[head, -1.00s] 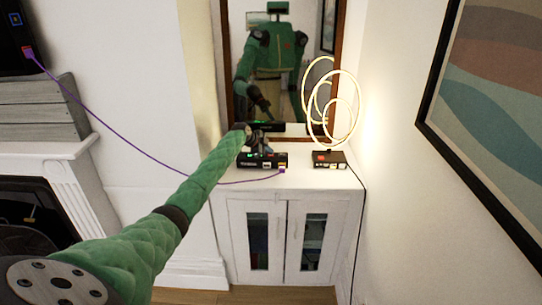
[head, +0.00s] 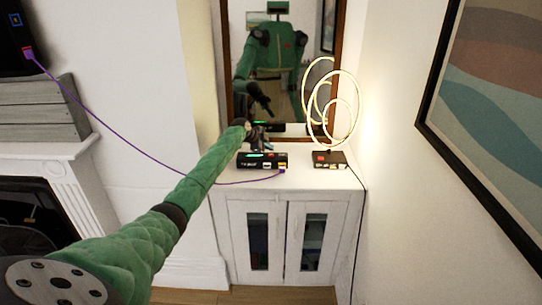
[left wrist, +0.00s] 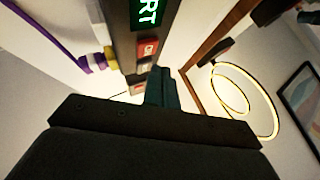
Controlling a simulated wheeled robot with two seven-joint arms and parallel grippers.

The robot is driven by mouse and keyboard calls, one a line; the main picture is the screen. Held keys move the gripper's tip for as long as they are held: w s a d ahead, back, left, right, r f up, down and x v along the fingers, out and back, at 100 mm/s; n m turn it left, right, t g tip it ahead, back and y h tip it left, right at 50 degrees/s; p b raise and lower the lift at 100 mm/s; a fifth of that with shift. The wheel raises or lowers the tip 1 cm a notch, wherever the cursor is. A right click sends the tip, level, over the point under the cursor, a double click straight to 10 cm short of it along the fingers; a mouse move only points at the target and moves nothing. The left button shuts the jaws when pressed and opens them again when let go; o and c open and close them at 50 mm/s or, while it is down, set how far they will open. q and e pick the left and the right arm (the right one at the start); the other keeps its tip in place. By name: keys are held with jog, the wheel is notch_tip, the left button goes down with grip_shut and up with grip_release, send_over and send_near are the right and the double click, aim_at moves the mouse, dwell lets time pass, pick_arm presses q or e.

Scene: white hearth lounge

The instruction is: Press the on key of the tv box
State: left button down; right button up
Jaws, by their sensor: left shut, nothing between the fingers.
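The tv box (head: 247,164) is a small black box on the white cabinet, with a lit green strip on top and lettering on its front. In the left wrist view its dark top (left wrist: 122,42) shows green lit letters, partly cut off, and a red key (left wrist: 147,48) marked in white, apparently "ON". Another key (left wrist: 140,87) lies below it, partly hidden by my gripper. My left gripper (head: 262,146) is shut and empty just above and behind the box. Its fingertips show in the left wrist view (left wrist: 159,75) near the keys; contact cannot be told. My right gripper is not in view.
A second black box (head: 328,159) with a red patch sits right of it, by a lit ring lamp (head: 356,105). A purple cable (head: 130,148) runs from a black device (head: 14,40) at upper left to the tv box's front.

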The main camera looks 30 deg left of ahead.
aim_at(269, 155)
pick_arm(q)
jog(key=shift+r+p, duration=0.55)
jog(key=shift+r, duration=1.65)
jog(key=shift+f, duration=0.1)
